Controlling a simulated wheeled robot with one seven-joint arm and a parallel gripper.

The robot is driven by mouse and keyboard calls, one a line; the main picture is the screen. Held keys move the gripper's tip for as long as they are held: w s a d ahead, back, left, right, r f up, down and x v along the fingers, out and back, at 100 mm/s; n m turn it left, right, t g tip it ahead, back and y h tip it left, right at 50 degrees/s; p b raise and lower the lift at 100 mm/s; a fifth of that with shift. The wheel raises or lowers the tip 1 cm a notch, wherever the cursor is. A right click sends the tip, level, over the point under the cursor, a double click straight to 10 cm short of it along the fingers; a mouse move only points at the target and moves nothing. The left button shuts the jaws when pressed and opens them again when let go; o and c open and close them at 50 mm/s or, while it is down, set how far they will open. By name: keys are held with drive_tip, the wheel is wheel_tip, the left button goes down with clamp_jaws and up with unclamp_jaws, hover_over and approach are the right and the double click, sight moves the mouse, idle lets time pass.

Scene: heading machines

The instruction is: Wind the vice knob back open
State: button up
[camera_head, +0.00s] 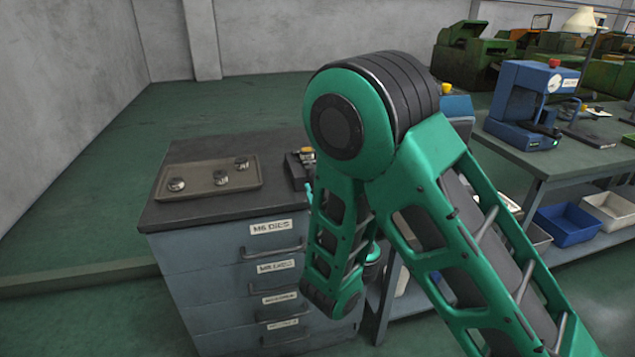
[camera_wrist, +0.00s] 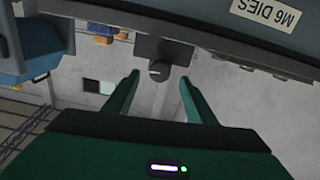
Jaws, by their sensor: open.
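The vice (camera_head: 297,170) is a small dark block at the right edge of the drawer cabinet's top, partly hidden by my arm in the head view. The wrist view is upside down. There the dark vice body (camera_wrist: 163,47) shows ahead, with its rounded knob (camera_wrist: 158,72) pointing toward me. My gripper (camera_wrist: 160,80) is open, one finger on each side of the knob in the picture. The fingers look apart from the knob; how deep it sits between them is hard to tell.
The drawer cabinet (camera_head: 225,250) carries a tray (camera_head: 208,188) with three small round pieces. To the right, a bench (camera_head: 555,165) holds a blue press (camera_head: 530,105), with a blue bin (camera_head: 567,224) below. Green machines (camera_head: 470,60) stand behind. Floor left of the cabinet is clear.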

sight(316, 174)
drive_tip(key=shift+x, duration=2.65)
drive_tip(key=shift+c, duration=0.6)
drive_tip(key=c, duration=0.9)
drive_tip(key=shift+s+a, duration=0.1)
drive_tip(key=shift+a, duration=0.15)
drive_tip(key=shift+d, duration=0.2)
